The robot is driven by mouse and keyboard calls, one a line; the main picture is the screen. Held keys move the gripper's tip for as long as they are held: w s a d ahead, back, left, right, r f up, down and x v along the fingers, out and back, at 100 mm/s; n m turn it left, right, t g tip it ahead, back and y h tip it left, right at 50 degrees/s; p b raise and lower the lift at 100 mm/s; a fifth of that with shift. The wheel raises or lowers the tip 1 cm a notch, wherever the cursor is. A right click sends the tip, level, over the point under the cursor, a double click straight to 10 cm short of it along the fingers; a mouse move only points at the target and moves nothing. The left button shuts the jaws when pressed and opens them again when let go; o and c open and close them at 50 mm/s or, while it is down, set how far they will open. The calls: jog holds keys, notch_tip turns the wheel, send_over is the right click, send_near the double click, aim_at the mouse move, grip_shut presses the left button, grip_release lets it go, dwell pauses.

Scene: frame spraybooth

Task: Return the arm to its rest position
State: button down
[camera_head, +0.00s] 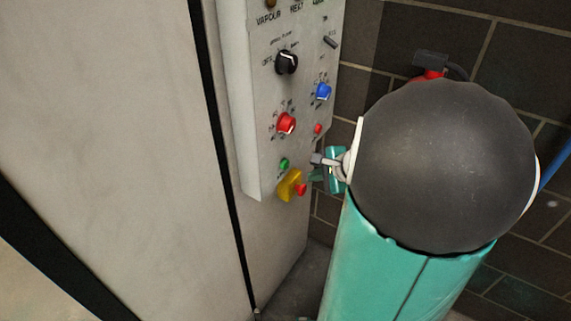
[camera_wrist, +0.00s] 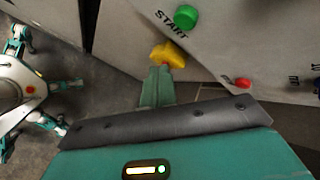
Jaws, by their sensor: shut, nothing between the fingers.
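My gripper (camera_head: 317,173) is partly hidden behind my large teal arm link in the head view. It is close in front of the lower part of the control panel (camera_head: 240,120). In the wrist view my gripper (camera_wrist: 158,84) is shut and empty, its teal fingers pointing toward the yellow emergency-stop-like control (camera_wrist: 168,54). That yellow control (camera_head: 289,185) has a red part and sits low on the panel in the head view. Whether the fingertips touch it cannot be told. The arm is extended toward the panel.
The panel carries a green START button (camera_wrist: 186,16), a black knob (camera_head: 286,62), a red knob (camera_head: 286,124) and a blue knob (camera_head: 323,91). A pale cabinet wall (camera_head: 110,130) is at left. A dark tiled wall (camera_head: 420,25) is behind.

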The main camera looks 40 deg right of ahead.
jog(key=a+r+n+g+y, duration=0.1)
jog(key=a+r+n+g, duration=0.15)
jog(key=a+n, duration=0.5)
jog(key=a+r+n+g+y, duration=0.1)
jog(key=a+r+n, duration=0.3)
jog(key=a, duration=0.7)
jog(key=s+a+r+n+h, duration=0.3)
jog(key=s+a+r+n, duration=0.1)
jog(key=s+a+n, duration=0.4)
jog(key=a+n, duration=0.1)
jog(key=n, duration=0.1)
jog(key=shift+s+r+n, duration=0.25)
jog(key=shift+r+n, duration=0.1)
